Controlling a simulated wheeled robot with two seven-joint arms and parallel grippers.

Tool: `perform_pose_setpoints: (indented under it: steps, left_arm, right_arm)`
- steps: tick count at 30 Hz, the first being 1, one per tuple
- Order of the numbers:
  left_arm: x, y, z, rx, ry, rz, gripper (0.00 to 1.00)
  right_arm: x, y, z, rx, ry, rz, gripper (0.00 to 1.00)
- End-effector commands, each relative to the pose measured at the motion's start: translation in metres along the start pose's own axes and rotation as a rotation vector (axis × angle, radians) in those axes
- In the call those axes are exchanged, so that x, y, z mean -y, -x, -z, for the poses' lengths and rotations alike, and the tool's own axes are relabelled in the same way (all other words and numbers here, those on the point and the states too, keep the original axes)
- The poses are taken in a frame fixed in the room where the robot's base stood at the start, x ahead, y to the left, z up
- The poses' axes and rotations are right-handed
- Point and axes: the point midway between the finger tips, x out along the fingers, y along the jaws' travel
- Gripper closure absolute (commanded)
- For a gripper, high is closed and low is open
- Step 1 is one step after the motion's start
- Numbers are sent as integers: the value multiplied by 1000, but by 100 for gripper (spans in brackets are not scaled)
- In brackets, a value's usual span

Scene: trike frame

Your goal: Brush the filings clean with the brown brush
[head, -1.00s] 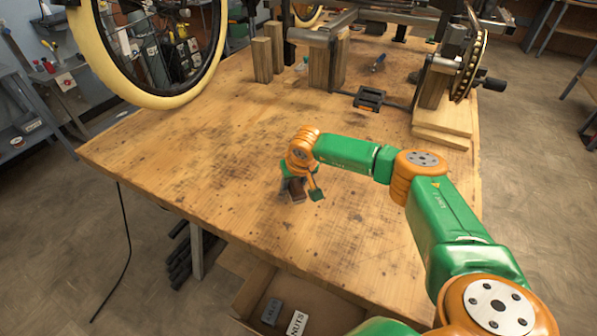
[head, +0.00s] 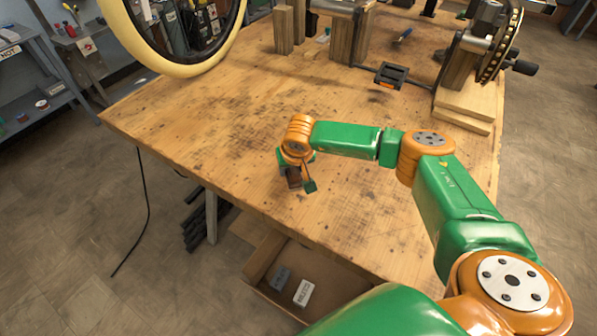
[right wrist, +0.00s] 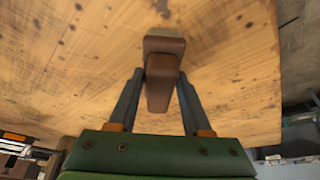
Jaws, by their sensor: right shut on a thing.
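The brown brush (head: 293,178) is in my right gripper (head: 296,176), over the front part of the wooden workbench (head: 230,120). In the right wrist view, the brush (right wrist: 162,82) sits between the two dark fingers of the gripper (right wrist: 158,98), its brown block pointing away from the palm. I cannot tell whether the brush touches the wood. A small grey-dark patch (right wrist: 162,8) shows on the bench beyond the brush; it may be filings or a stain. Dark smudges cover much of the benchtop, and I cannot pick out filings in the head view. My left gripper is out of view.
A cream-tyred wheel (head: 185,68) hangs over the bench's back left. Wooden blocks (head: 284,30), a black pedal (head: 390,75) and a chainring (head: 497,50) on a stacked wooden stand (head: 465,105) are at the back. An open drawer (head: 325,280) sits below the front edge. The bench's left middle is clear.

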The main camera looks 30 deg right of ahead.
Motion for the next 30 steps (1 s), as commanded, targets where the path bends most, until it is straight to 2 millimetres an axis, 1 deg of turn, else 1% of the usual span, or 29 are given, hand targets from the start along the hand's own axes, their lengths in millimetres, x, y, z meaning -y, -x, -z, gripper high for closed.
perform_pose_setpoints:
  steps: [2, 6, 9, 14, 18, 21, 26, 30]
  left_arm:
    - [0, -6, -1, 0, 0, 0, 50]
    - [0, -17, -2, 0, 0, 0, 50]
    - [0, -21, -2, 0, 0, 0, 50]
    - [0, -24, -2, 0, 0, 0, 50]
    - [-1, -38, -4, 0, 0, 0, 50]
    - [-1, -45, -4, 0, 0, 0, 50]
    - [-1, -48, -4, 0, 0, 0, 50]
    - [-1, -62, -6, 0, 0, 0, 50]
  right_arm:
    - [-4, -5, 2, 2, -1, -2, 100]
    - [-17, -9, 14, 0, -4, -1, 100]
    - [-23, -10, 20, 2, -2, -2, 100]
    - [-28, -11, 26, 1, -1, -2, 100]
    - [-40, -19, 35, 0, -4, -1, 100]
    - [-48, -21, 42, 0, -3, -2, 100]
    - [-52, -21, 48, 2, -1, -1, 100]
    - [-63, -29, 56, 0, -4, -2, 100]
